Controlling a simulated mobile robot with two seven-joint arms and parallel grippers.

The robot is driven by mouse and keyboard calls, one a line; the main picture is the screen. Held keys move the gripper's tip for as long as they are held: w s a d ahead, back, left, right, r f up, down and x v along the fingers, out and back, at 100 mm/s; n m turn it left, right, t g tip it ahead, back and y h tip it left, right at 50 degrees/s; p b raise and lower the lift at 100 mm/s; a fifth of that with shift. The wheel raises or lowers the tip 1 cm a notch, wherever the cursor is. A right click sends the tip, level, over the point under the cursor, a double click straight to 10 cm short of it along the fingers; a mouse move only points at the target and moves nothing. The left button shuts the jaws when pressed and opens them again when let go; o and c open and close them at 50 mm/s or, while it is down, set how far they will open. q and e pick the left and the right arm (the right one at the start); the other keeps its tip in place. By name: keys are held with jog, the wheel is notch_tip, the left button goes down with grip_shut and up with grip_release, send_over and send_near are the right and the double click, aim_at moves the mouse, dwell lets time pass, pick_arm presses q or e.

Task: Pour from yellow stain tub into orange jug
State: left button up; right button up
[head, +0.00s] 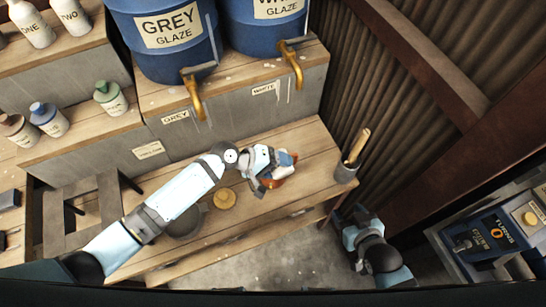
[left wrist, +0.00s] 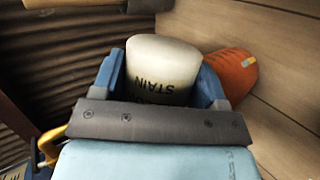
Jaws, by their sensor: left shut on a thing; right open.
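My left gripper (head: 280,166) is shut on the stain tub (left wrist: 160,68) above the wooden table. In the left wrist view the tub is off-white with dark lettering reading STAIN, upside down, between the two blue fingers. Its colour band and opening are not visible there. The orange jug (left wrist: 234,72) shows just beyond the right finger in that view, partly hidden. In the head view the jug (head: 272,184) is mostly covered by my left gripper. I cannot tell whether tub and jug touch. My right gripper (head: 358,221) is open and empty, beyond the table's right end.
Two blue glaze barrels (head: 165,38) with brass taps stand on the raised shelf behind. A round yellow piece (head: 224,199) and a dark round dish (head: 185,223) lie near my left forearm.

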pick_arm(q)
jog(key=shift+s+d+r+m+t+y+p, duration=0.1)
jog(key=shift+s+r+m+t+y+p, duration=0.2)
jog(key=shift+s+r+m+t+p, duration=0.15)
jog(key=shift+f+m+t+p, duration=0.1)
jog(key=shift+m+t+p, duration=0.2)
jog(key=shift+m+t, duration=0.05)
jog(key=shift+f+y, duration=0.15)
jog(key=shift+y, duration=0.15)
pick_arm(e)
notch_tip(320, 180, up, 3)
jog(key=shift+f, duration=0.1)
pick_arm(q)
jog(key=shift+t, duration=0.3)
jog(key=shift+s+d+m+t+p, duration=0.1)
jog(key=shift+m+t+p, duration=0.2)
jog(key=shift+m+p, duration=0.1)
jog(key=shift+s+m+t+y, duration=0.1)
jog(key=shift+m+t+y, duration=0.35)
jog(key=shift+t, duration=0.35)
jog(key=shift+m+t, duration=0.3)
jog(key=shift+m, duration=0.05)
pick_arm(e)
jog(key=shift+r, duration=0.25)
